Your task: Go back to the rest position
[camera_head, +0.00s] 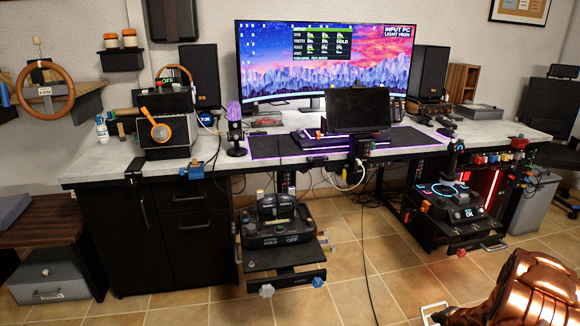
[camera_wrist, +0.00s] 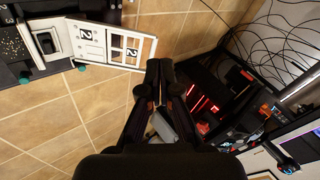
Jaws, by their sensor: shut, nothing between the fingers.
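My gripper (camera_wrist: 160,68) is in the wrist view, with its two dark fingers pressed together and nothing between them. It points out over the tiled floor (camera_wrist: 60,110), with a white panel marked with the number 2 (camera_wrist: 104,44) to the left of the fingertips. A dark unit with red lights (camera_wrist: 203,103) is to the right of the fingers. In the head view my copper-coloured arm shows at the bottom right corner, low over the floor in front of the desk. The gripper's fingers cannot be made out there.
A long desk (camera_head: 80,170) with a wide monitor (camera_head: 325,60) runs along the wall. Under it a control box on a shelf (camera_head: 280,232) and a lit joystick unit (camera_head: 452,202) stick out forward. Cables hang below. The tiled floor in front is mostly clear.

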